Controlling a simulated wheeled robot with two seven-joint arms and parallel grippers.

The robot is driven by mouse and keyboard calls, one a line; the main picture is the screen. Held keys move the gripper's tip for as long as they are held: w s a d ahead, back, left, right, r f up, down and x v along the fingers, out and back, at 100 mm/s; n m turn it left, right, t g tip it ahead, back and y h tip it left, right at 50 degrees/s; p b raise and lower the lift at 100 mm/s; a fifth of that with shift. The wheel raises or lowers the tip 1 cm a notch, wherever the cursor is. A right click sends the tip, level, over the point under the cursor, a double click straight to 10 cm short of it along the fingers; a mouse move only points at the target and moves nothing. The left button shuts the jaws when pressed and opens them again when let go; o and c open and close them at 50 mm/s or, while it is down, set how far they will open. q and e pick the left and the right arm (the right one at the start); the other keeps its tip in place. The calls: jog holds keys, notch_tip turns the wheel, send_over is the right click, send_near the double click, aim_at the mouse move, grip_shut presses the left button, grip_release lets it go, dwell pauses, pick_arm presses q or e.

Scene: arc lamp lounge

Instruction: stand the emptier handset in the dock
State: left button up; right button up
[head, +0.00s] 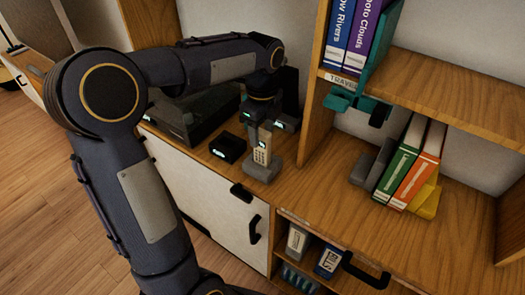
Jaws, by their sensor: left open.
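A beige handset (262,151) with a keypad stands upright in a grey dock (262,172) on the wooden cabinet top. My left gripper (264,130) points down at the handset's upper end, with its jaws open. The gripper covers the handset's top, and I cannot tell whether a finger touches it. No battery level is readable. No second handset is clearly visible. My right gripper is not in view.
A small black box (228,147) with a lit display sits left of the dock. A larger dark device (190,112) lies behind it. A wooden shelf divider (312,85) rises close to the right. Leaning books (410,165) stand on the right shelf.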

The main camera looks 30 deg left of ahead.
aim_at(262, 145)
pick_arm(q)
jog(key=f, duration=0.6)
jog(key=shift+w+a, duration=0.1)
jog(key=shift+w, duration=0.25)
jog(key=shift+r, duration=0.1)
grip_shut()
